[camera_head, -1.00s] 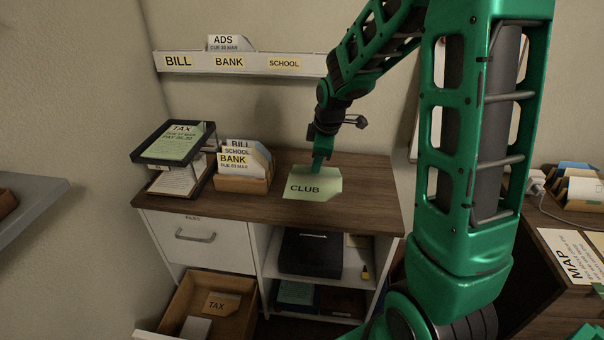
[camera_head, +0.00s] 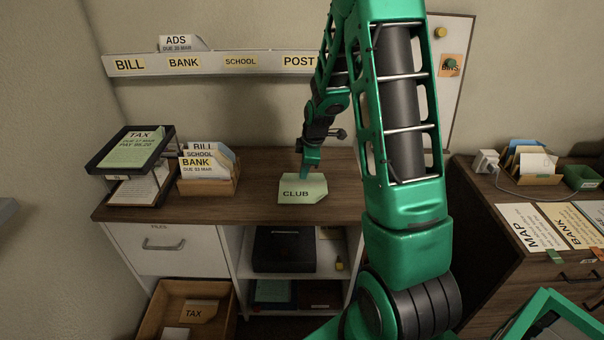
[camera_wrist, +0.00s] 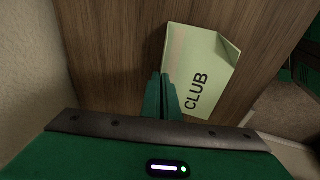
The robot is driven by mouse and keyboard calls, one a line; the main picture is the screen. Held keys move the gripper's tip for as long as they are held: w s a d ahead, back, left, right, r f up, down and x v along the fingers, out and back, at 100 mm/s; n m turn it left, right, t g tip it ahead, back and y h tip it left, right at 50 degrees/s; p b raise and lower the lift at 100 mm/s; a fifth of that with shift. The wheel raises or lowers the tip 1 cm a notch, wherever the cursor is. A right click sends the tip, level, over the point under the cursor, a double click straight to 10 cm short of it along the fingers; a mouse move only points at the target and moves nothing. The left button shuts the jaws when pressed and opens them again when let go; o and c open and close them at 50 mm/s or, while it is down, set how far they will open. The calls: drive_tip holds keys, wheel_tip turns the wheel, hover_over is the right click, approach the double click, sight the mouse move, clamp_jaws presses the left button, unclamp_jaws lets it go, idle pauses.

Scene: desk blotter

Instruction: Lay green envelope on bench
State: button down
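The green envelope (camera_head: 300,192), pale green and marked CLUB, is over the right half of the wooden bench top (camera_head: 258,205). My gripper (camera_head: 305,174) points down at its far edge. In the wrist view my gripper (camera_wrist: 162,92) has its fingers close together at the left edge of the envelope (camera_wrist: 203,65). They are shut on that edge. The envelope's face shows with its lettering, and one far corner looks angled. The bench wood shows around it. I cannot tell whether the envelope touches the bench.
A letter holder (camera_head: 208,183) and a two-tier tray (camera_head: 110,165) stand at the bench's left. A wall rack (camera_head: 215,64) runs behind. An open drawer (camera_head: 158,318) juts out below left. A second desk (camera_head: 478,212) stands right. Bench top around the envelope is clear.

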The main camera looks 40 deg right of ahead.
sight(309, 187)
drive_tip(key=shift+f, duration=0.2)
drive_tip(key=c, duration=2)
unclamp_jaws()
drive_tip(key=shift+c, duration=0.2)
drive_tip(key=v, duration=1.1)
drive_tip(key=s+a+r+m+g, duration=0.1)
drive_tip(key=s+a+r+m, duration=0.1)
drive_tip(key=s+m, duration=0.4)
drive_tip(key=s+a+r+m+g, duration=0.1)
drive_tip(key=s+m, duration=0.5)
drive_tip(key=s, duration=0.9)
drive_tip(key=s+a+r+m+g, duration=0.1)
drive_tip(key=s+r+m, duration=0.3)
drive_tip(key=s, duration=0.7)
drive_tip(key=shift+s+a+m, duration=0.3)
drive_tip(key=shift+a+m, duration=0.6)
drive_tip(key=shift+r, duration=0.15)
